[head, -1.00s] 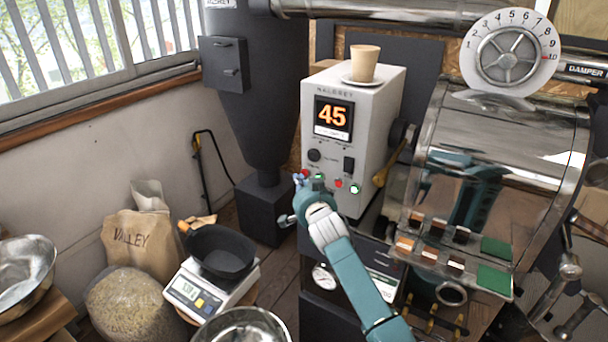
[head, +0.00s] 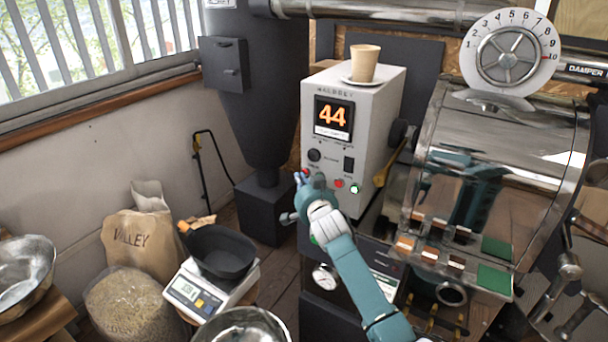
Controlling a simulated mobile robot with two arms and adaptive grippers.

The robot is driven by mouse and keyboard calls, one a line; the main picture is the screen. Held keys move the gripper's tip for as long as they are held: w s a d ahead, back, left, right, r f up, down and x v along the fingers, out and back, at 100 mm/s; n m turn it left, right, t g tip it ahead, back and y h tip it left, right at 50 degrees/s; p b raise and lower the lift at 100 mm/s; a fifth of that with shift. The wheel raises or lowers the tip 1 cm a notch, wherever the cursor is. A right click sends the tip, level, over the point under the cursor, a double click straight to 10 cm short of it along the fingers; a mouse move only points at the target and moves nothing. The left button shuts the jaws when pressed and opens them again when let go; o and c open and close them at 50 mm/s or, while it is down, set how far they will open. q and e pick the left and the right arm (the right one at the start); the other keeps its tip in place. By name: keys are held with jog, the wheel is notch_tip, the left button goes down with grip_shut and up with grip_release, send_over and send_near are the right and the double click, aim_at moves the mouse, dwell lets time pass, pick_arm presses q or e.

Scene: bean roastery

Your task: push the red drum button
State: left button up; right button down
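The pale control box (head: 376,110) stands in the middle, its display (head: 333,117) reading 44. Along the lower front is a row of small red and green buttons. One red button (head: 305,171) is at the left end, right by my gripper tip; another red button (head: 339,183) sits farther right, clear of the gripper. The labels are too small to read, so I cannot tell which is the drum button. My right gripper (head: 302,181) is at the left end of the row, partly covering it. Contact and finger opening cannot be told. My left gripper is not in view.
A paper cup (head: 364,61) stands on a saucer atop the box. A green button (head: 354,188) ends the row at right. The steel roaster drum (head: 500,145) is to the right. A scale (head: 190,292) with a black pan (head: 222,252) stands lower left.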

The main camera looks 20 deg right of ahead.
dwell(0.5)
jog(key=shift+s+a+p, duration=0.3)
jog(key=shift+s+a, duration=0.2)
jog(key=shift+a, duration=0.1)
jog(key=shift+s+a+p, duration=0.65)
jog(key=shift+s+a, duration=0.95)
jog(key=shift+a, duration=0.2)
